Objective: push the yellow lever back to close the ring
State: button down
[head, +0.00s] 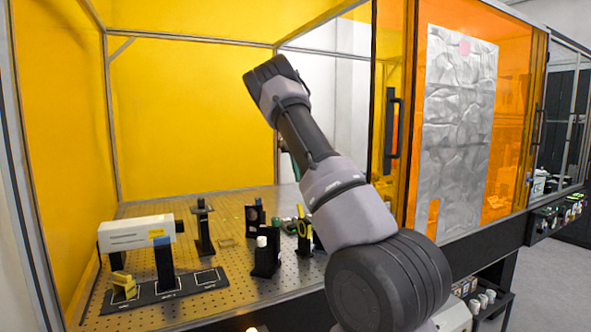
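A small yellow part (303,226) shows on a dark mount on the perforated optical table, just left of my arm. It looks like the yellow lever with its ring, but it is too small to tell whether the ring is open or closed. My arm rises in front of the table from the lower right and hides what lies behind it.
The perforated table (225,290) carries a white box-shaped instrument (135,233), several dark post mounts, and a black base plate (190,284) with a yellow piece (124,286). Yellow panels enclose the back and left. An orange door (510,110) with a black handle (391,130) stands right.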

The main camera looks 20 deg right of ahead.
jog(key=shift+w+r, duration=0.9)
jog(key=shift+w, duration=0.1)
